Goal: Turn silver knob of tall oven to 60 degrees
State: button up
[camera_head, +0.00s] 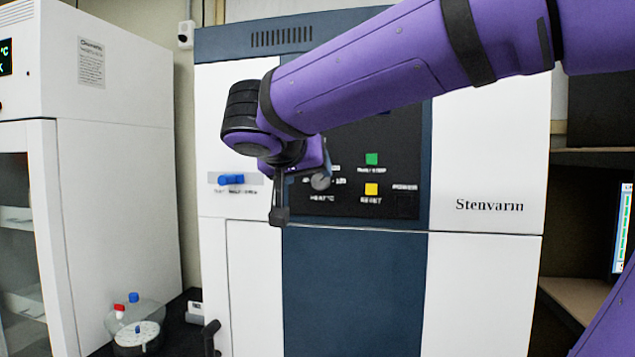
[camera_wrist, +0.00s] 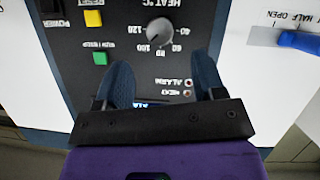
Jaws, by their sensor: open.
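In the head view the knob (camera_head: 320,182) shows just right of my wrist. My gripper (camera_wrist: 163,75) is open and empty, its two blue fingers spread on either side of the knob's line. The fingertips look short of the knob and apart from it. In the head view the fingers are mostly hidden by my wrist.
On the panel are a green button (camera_head: 372,159) and a yellow button (camera_head: 371,189) right of the knob. A blue slider handle (camera_head: 231,179) is to its left. A white cabinet (camera_head: 120,150) stands at far left, with lab items on a dark counter beside it.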

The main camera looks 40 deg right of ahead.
aim_at(319, 182)
jog(key=x, duration=0.7)
jog(key=shift+w+d+f, duration=0.1)
jog(key=shift+d, duration=0.15)
jog(key=c, duration=0.9)
